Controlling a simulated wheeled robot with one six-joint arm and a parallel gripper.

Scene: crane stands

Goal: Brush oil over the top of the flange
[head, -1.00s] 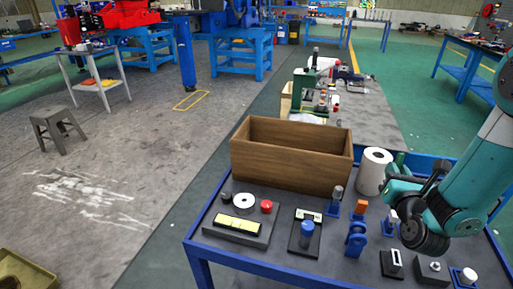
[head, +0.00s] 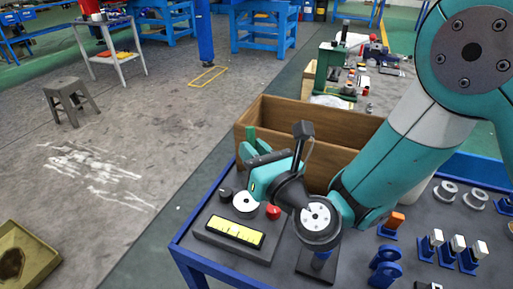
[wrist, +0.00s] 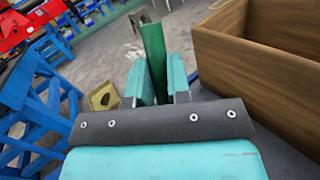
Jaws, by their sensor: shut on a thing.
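In the head view my gripper (head: 254,163) is at the left of the table, above and behind a white ring with a dark hole (head: 245,202). This ring may be the flange; it lies flat on the table beside a red knob. In the wrist view my gripper (wrist: 157,72) is shut on a green upright tool (wrist: 153,45), probably the brush. It also shows as a green piece (head: 250,140) in the head view. Its lower end is hidden. The tool is apart from the ring.
A wooden box (head: 300,112) stands close behind my gripper, at the right in the wrist view (wrist: 275,75). A dark block with a yellow plate (head: 235,231) is in front of the ring. Two grey rings (head: 447,190) and several small fixtures (head: 458,246) are at the right.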

